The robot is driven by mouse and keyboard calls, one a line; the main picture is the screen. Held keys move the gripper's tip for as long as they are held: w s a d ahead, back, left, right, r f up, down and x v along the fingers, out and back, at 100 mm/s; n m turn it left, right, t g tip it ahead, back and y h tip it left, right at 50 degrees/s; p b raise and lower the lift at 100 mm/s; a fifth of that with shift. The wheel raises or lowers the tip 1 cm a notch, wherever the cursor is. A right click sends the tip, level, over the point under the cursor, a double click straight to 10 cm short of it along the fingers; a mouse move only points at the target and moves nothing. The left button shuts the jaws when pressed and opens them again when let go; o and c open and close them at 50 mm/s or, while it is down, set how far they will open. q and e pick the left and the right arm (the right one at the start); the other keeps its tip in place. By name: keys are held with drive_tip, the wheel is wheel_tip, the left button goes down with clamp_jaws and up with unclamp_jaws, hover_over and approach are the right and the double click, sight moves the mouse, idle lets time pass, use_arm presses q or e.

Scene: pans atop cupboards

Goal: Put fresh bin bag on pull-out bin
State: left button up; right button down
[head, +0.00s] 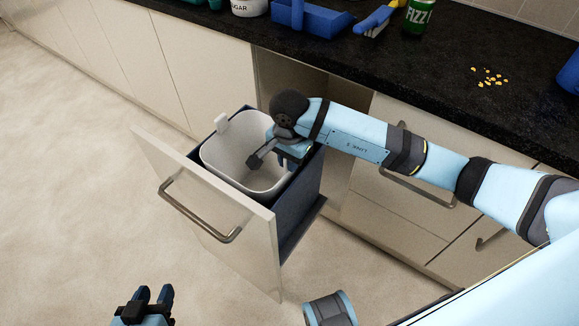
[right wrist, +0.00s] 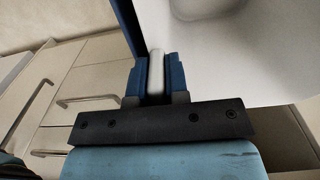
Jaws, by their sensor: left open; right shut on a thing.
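The pull-out bin (head: 252,185) is a white tub with a pale inside, standing in the open drawer (head: 215,206). I cannot tell whether the pale lining is a bag or the tub itself. My right gripper (head: 272,152) is over the right side of the tub. In the right wrist view, its blue fingers (right wrist: 157,78) are shut on a narrow white tab (right wrist: 156,70) beside the rim. My left gripper (head: 153,296) is open and empty, low in front of the drawer and apart from it.
The drawer has a metal bar handle (head: 198,212). The dark worktop (head: 420,70) behind holds a sugar pot (head: 249,6), a blue dustpan (head: 312,18), a blue brush (head: 374,20), a green can (head: 419,16) and yellow crumbs (head: 489,77). The floor at left is clear.

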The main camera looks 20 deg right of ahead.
drive_tip(key=shift+f, duration=1.3)
drive_tip(key=shift+f+b, duration=0.2)
drive_tip(key=shift+b, duration=0.1)
drive_tip(key=c, duration=1.4)
unclamp_jaws()
